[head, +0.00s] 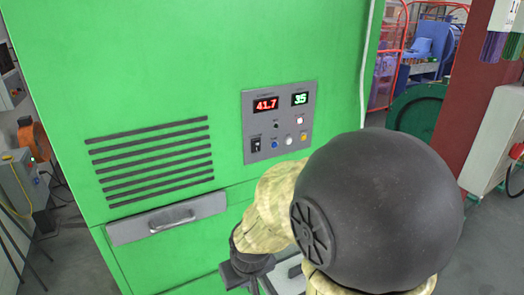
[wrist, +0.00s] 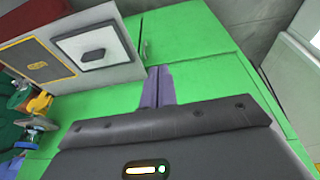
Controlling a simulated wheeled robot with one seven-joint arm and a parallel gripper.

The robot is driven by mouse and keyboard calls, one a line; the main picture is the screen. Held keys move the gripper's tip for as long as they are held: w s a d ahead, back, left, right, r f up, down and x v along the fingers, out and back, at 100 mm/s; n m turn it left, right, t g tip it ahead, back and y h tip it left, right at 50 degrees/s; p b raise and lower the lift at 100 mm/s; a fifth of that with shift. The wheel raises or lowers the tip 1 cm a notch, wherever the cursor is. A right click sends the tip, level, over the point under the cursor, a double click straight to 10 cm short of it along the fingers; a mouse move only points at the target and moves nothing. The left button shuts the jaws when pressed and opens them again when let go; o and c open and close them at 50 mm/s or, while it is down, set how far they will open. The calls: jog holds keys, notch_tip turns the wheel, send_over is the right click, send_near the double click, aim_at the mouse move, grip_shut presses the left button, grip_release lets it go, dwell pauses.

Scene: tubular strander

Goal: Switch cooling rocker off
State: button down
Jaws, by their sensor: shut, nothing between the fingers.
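The grey control panel (head: 250,117) is on the front of the green cabinet, in the upper middle of the head view. A small black rocker (head: 256,145) sits at its lower left; its label and which side is pressed are too small to tell. My gripper (wrist: 159,87) is shut and empty in the wrist view, with its grey fingers together in front of green surfaces. In the head view, a dark part of my gripper shows below the panel, apart from the rocker; its fingertips cannot be made out. The rocker is not recognisable in the wrist view.
The panel also has a red display (head: 266,105) reading 41.7, a green display (head: 300,99) reading 35, and several buttons. Slotted vents (head: 150,160) and a handle (head: 172,218) are to its left. My arm covers the area below right. A dark red post (head: 425,100) stands at right.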

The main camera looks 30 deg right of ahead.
aim_at(257, 144)
jog(key=w+d+r+n+t+h+b, duration=0.1)
jog(key=w+d+r+n+t+b, duration=0.1)
jog(key=w+d+r+n+t, duration=0.25)
jog(key=w+d+r+n+t+h+b, duration=0.1)
jog(key=w+d+n+t+b, duration=0.15)
jog(key=w+d+t, duration=0.4)
jog(key=w+d+r+n+t+y+b, duration=0.1)
jog(key=d+r+n+t+y+b, duration=0.1)
jog(key=d+r+n+t, duration=0.3)
notch_tip(257, 144, up, 4)
jog(key=d+n, duration=0.1)
jog(key=n, duration=0.5)
jog(key=shift+d+r+y, duration=0.15)
jog(key=shift+r+y, duration=0.05)
jog(key=shift+y, duration=0.2)
jog(key=w+p, duration=0.1)
jog(key=w, duration=0.3)
jog(key=w+r+p, duration=0.1)
jog(key=w+p, duration=0.1)
jog(key=w, duration=0.3)
jog(key=w+r+p, duration=0.1)
jog(key=w+p, duration=0.1)
jog(key=w, duration=0.2)
jog(key=shift+w+a, duration=0.15)
jog(key=shift+a, duration=0.1)
jog(key=shift+w, duration=0.35)
